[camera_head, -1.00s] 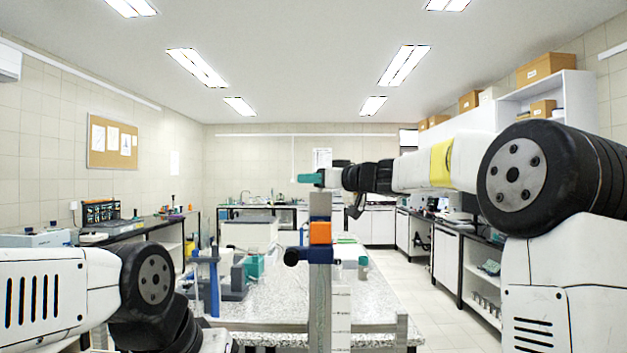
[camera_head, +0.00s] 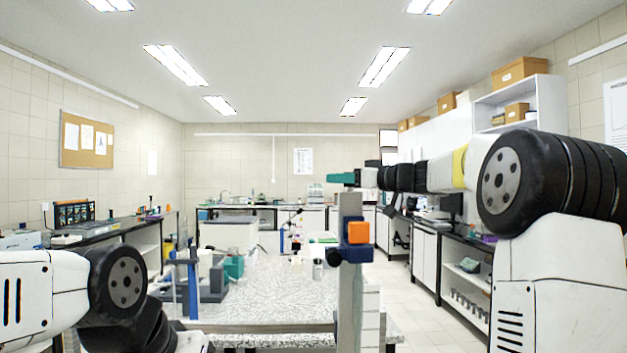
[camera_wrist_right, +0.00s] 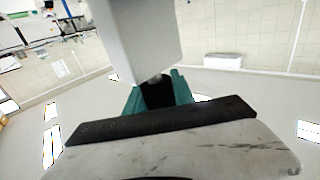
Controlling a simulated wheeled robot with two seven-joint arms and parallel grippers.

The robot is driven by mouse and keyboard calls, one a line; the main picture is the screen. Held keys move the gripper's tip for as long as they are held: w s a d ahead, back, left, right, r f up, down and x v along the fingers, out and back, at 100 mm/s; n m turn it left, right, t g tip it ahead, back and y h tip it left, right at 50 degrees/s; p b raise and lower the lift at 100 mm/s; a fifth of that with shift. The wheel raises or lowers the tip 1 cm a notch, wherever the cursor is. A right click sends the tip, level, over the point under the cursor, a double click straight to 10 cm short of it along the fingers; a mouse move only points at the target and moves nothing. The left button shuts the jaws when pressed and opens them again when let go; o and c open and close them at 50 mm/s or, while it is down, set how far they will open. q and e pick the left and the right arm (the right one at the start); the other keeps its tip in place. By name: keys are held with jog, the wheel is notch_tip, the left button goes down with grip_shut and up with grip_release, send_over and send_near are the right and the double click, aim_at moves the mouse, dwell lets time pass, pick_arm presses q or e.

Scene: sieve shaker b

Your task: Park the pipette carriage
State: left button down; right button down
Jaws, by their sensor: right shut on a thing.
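The pipette carriage (camera_head: 351,215) is a tall grey upright with an orange block and a dark blue part near its top. It stands in front of the bench, right of the middle of the head view. My right gripper (camera_head: 345,179) has teal fingers and is shut at the top of the upright. In the right wrist view a large pale grey block (camera_wrist_right: 140,40), seemingly part of the carriage, meets the teal fingers (camera_wrist_right: 160,92). The exact contact is hidden.
A speckled bench (camera_head: 275,290) lies behind the upright, with a grey-and-blue apparatus (camera_head: 205,275) on its left and a small metal cylinder (camera_head: 318,269) nearer the upright. A pale scale strip (camera_head: 371,315) stands beside the upright. Clear floor (camera_head: 400,285) shows to the right.

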jog(key=shift+d, duration=1.6)
jog(key=c, duration=1.1)
grip_release()
jog(key=shift+d, duration=0.2)
jog(key=shift+o, duration=0.2)
jog(key=shift+a, duration=0.1)
jog(key=v, duration=0.7)
jog(key=shift+s+d, duration=0.3)
jog(key=shift+d, duration=0.05)
